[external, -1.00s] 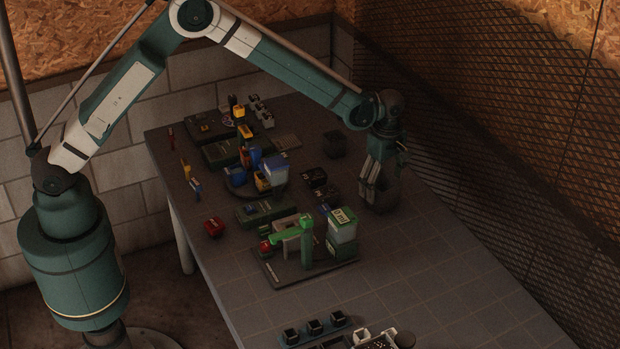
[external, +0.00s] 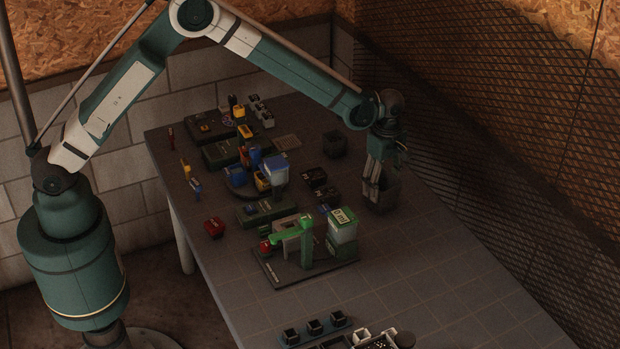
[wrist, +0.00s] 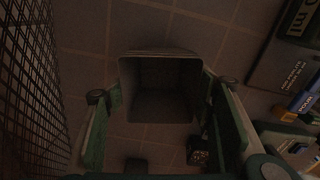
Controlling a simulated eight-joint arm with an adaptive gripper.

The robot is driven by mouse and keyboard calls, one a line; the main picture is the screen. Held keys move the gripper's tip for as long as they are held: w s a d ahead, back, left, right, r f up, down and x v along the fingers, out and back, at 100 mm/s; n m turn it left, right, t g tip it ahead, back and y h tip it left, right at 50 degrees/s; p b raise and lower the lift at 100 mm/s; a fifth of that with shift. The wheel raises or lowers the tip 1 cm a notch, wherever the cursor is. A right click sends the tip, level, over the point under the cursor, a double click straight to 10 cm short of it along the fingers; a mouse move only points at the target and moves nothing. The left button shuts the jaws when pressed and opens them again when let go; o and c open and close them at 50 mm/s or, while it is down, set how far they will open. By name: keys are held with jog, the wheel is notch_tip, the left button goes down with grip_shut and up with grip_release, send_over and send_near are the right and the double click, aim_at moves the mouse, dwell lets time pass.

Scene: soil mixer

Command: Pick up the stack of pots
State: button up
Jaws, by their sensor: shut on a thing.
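The stack of pots (external: 388,190) is dark and square, near the right edge of the table. It also shows in the wrist view (wrist: 160,88), where I look into its open, empty-looking top. My gripper (external: 374,186) is shut on it. In the wrist view, my gripper's (wrist: 160,100) green and white fingers press on opposite sides of the pots. How many pots are nested is too dark to tell. I cannot tell whether their base touches the table.
Another dark square pot (external: 334,143) stands farther back on the table. A mesh wall (external: 480,160) runs close along the right. The front right of the table is clear.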

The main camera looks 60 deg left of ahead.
notch_tip(320, 180, up, 10)
jog(key=shift+r+p, duration=0.2)
jog(key=shift+p, duration=0.45)
